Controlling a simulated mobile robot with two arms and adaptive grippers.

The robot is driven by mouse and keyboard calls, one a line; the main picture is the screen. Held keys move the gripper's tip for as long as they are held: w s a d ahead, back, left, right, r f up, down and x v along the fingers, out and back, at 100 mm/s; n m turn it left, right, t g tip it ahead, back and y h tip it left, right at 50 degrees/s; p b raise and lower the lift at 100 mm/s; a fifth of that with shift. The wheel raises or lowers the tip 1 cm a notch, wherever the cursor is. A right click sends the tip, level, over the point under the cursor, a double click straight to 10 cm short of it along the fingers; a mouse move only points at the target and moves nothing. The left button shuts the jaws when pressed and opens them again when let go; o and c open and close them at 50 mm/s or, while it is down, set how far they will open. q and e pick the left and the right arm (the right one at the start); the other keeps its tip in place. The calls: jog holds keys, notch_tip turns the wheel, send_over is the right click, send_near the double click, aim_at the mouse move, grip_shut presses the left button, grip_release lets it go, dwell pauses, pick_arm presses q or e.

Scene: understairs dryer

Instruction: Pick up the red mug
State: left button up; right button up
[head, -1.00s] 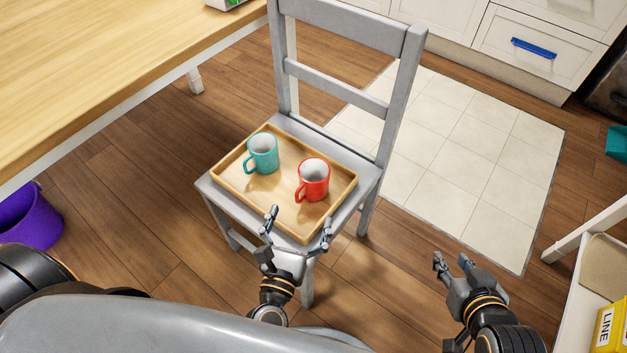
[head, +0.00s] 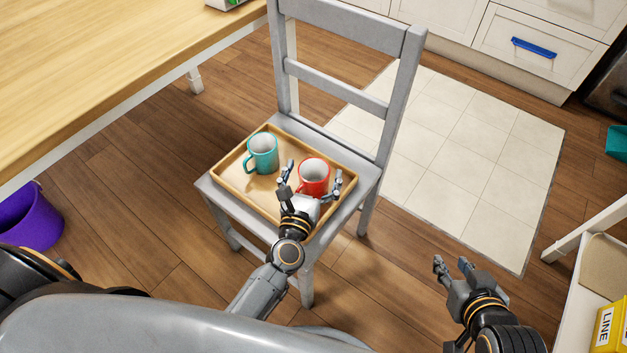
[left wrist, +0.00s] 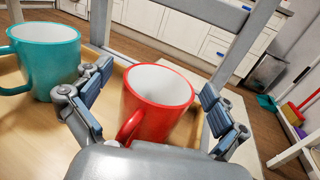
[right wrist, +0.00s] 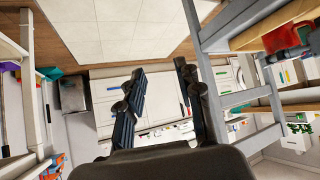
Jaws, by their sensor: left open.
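The red mug (head: 314,174) stands upright on a wooden tray (head: 229,180) on the seat of a grey chair. My left gripper (head: 315,176) is open, with one finger on each side of the mug. In the left wrist view the red mug (left wrist: 158,103) sits between the open fingers (left wrist: 155,100), its handle toward the gripper's palm. I cannot tell whether a finger touches it. My right gripper (head: 453,265) is open and empty over the floor at the right; its spread fingers show in the right wrist view (right wrist: 157,90).
A teal mug (head: 263,153) stands on the tray just left of my left gripper; it is close to the left finger in the left wrist view (left wrist: 48,65). The chair back (head: 340,88) rises behind the tray. A wooden table (head: 100,70) is at the left.

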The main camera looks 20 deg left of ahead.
pick_arm(q)
jog(key=shift+c, duration=0.2)
jog(key=c, duration=1.4)
jog(key=shift+c, duration=0.2)
jog(key=shift+r, duration=0.15)
